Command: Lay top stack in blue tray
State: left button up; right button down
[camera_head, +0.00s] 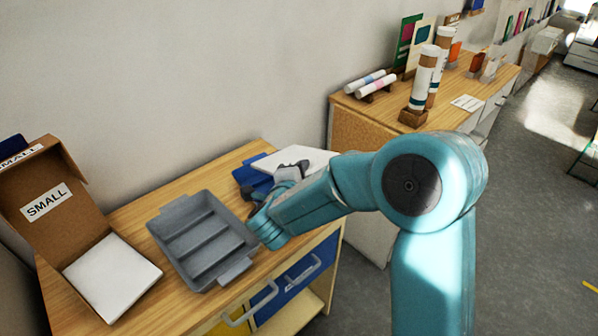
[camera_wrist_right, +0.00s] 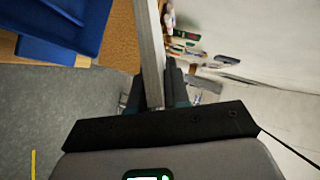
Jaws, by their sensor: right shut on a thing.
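My right gripper (camera_head: 280,186) is over the right end of the near table, shut on a white stack (camera_head: 310,156). In the right wrist view the stack shows edge-on as a thin pale slab (camera_wrist_right: 150,45) between the fingers (camera_wrist_right: 160,95). The blue tray (camera_head: 250,176) lies on the table beside and partly behind my gripper, which hides much of it. In the right wrist view the blue tray (camera_wrist_right: 50,48) is at the upper left, apart from the slab. I cannot tell how high the stack is above it. My left gripper is not in view.
A grey compartment tray (camera_head: 200,240) stands left of the blue tray. An open cardboard box labelled SMALL (camera_head: 55,205) holds another white stack (camera_head: 112,276). A second table (camera_head: 400,112) with rolls and cards stands behind on the right. Drawers (camera_head: 285,300) are under the near table.

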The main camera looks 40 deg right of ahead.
jog(key=w+f+b, duration=0.6)
jog(key=w+f, duration=0.1)
jog(key=f, duration=0.3)
jog(key=shift+w+d+f, duration=0.15)
jog(key=shift+w+f, duration=0.05)
jog(key=shift+w, duration=0.1)
dwell(0.8)
jog(key=c, duration=0.6)
grip_release()
jog(key=shift+s, duration=0.1)
jog(key=s+r, duration=0.1)
jog(key=s, duration=0.1)
jog(key=s+r, duration=0.1)
jog(key=s, duration=0.2)
jog(key=s+r, duration=0.1)
jog(key=s, duration=0.2)
jog(key=shift+s+r+b, duration=0.1)
jog(key=shift+r+b, duration=0.25)
